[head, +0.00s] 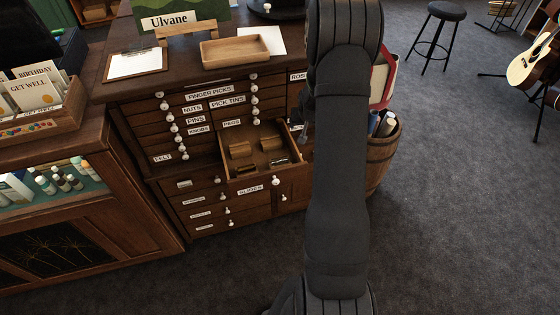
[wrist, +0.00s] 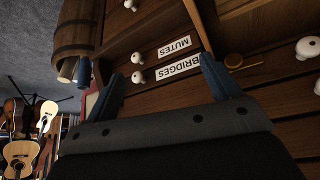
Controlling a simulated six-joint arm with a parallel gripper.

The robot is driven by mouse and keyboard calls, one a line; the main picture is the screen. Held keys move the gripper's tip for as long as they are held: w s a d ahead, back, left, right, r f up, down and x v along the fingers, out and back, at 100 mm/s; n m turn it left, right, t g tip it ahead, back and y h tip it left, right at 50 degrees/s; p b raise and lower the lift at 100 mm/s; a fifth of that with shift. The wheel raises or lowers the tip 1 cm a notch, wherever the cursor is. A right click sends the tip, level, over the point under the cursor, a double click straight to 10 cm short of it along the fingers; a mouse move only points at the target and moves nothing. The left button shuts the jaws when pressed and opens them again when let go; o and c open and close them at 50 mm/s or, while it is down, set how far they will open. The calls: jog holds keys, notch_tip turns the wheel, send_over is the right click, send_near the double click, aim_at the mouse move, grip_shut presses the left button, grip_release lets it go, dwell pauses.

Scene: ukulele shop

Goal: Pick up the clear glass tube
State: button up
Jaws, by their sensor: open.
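The clear glass tube cannot be made out for sure in either view. A pulled-out drawer (head: 236,188) with a label that seems to read "SLIDES" stands open in the head view. It holds wooden blocks (head: 242,150) and a small shiny piece (head: 280,161) too small to identify. My gripper (wrist: 162,67) is open in the wrist view, with nothing between its two blue fingers. It faces drawer fronts labelled "MUTES" and "BRIDGES". In the head view my arm hides most of the gripper, which seems to be right of the open drawer.
The cabinet top holds an empty wooden tray (head: 235,50), a clipboard (head: 136,63) and a sign (head: 179,20). A barrel (head: 381,155) stands right of the cabinet. A card rack (head: 40,108) sits on the counter at left.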

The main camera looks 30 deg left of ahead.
jog(key=s+a+r+n+g+h, duration=0.2)
jog(key=s+a+r+n+g, duration=0.25)
jog(key=s+r, duration=0.6)
send_over(280, 158)
jog(key=shift+m+g, duration=0.35)
jog(key=shift+m, duration=0.1)
jog(key=f, duration=1.2)
jog(key=shift+w+f, duration=0.15)
jog(key=shift+w, duration=0.1)
jog(key=shift+s+f, duration=0.2)
jog(key=shift+f, duration=1.15)
jog(key=shift+s+f, duration=0.15)
jog(key=shift+f, duration=1.15)
jog(key=shift+c, duration=0.2)
jog(key=c, duration=1)
